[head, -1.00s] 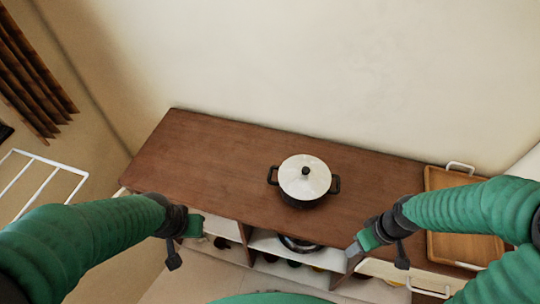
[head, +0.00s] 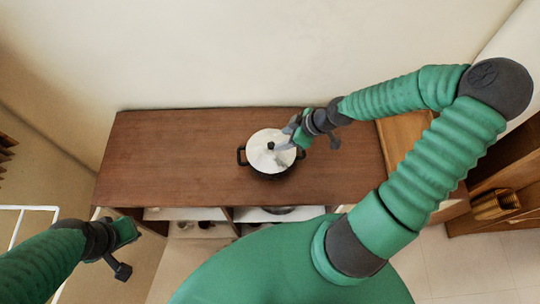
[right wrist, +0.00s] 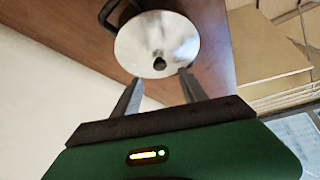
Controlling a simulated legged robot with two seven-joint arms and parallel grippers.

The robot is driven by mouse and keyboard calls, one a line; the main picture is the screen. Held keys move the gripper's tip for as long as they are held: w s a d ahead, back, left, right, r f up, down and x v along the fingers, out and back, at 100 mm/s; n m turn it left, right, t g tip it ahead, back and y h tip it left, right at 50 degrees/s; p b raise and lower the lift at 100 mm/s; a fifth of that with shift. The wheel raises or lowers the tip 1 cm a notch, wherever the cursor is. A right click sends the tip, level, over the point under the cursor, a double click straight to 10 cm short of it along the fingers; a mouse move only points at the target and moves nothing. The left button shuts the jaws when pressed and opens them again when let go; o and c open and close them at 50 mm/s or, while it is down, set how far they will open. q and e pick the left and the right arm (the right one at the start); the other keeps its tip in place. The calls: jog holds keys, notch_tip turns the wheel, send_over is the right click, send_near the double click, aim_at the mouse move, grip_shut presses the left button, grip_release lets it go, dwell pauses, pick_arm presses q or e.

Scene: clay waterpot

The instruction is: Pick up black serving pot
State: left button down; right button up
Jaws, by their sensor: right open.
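The black serving pot (head: 272,174) stands upright on the brown wooden cabinet top, with a white lid (head: 262,144) and a black knob (head: 270,146) on it. It has a black side handle at its left and another at its right. My right gripper (head: 280,148) is open over the right part of the lid. In the right wrist view the open fingers (right wrist: 160,77) point at the lid (right wrist: 150,35), with the knob (right wrist: 159,64) between and just beyond their tips. Contact cannot be told. My left gripper (head: 130,234) is away at the lower left; its jaw opening is unclear.
The brown cabinet top (head: 170,160) is clear to the left of the pot. A wooden tray (head: 398,130) lies at its right end, partly behind my right arm. Open shelves hold items below the front edge. A wall rises behind.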

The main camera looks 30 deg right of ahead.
aim_at(272, 144)
jog(key=shift+x, duration=1.05)
jog(key=x, duration=0.3)
jog(key=shift+a+f, duration=0.1)
jog(key=shift+f, duration=0.25)
jog(key=shift+w+f, duration=0.2)
jog(key=shift+f, duration=0.1)
jog(key=shift+s+r, duration=0.1)
jog(key=c, duration=0.7)
grip_shut()
